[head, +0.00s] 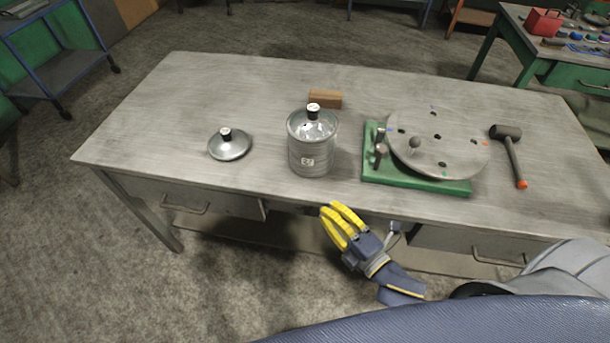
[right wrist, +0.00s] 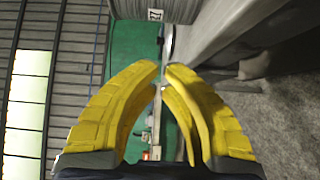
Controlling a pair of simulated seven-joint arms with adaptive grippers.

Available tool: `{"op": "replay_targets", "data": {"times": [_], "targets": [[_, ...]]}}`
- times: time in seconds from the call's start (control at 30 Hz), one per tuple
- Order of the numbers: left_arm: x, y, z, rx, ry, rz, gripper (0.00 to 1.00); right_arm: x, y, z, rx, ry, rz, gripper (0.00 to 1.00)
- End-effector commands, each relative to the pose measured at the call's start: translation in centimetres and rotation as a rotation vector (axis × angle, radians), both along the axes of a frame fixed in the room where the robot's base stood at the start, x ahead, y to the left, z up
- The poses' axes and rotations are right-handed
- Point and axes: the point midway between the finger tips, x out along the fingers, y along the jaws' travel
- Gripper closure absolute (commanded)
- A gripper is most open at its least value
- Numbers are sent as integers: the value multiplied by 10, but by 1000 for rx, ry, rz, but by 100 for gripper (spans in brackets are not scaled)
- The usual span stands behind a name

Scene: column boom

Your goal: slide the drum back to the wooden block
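The drum (head: 308,158) is a grey ribbed metal can with a black-topped knob on its lid. It stands upright on the grey table, left of the green-based turntable. The wooden block (head: 325,98) lies behind it, slightly right, with bare table between them. My right gripper (head: 331,207) has yellow fingers and is in front of the table's front edge, nearer than the drum and apart from it. Its fingertips are drawn together with nothing between them. In the right wrist view, the drum's labelled side (right wrist: 155,14) shows at the top, beyond the fingertips (right wrist: 160,68). My left gripper is out of view.
A loose round metal lid (head: 229,147) lies left of the drum. A mallet (head: 514,158) lies farther right. The table (head: 180,110) is clear at left and behind the lid.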

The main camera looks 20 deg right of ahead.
Motion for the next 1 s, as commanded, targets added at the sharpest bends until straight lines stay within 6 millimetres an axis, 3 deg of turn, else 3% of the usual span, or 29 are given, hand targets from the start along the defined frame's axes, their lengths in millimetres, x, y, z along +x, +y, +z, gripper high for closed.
{"op": "replay_targets", "data": {"times": [0.27, 0.83, 1.0], "targets": [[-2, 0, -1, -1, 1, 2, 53, 17, 7, 6, -4, -14, 3, 100], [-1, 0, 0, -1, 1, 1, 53, 96, 36, 6, -4, -13, 2, 100], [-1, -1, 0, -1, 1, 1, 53, 114, 26, 6, -5, -12, 2, 100]]}}
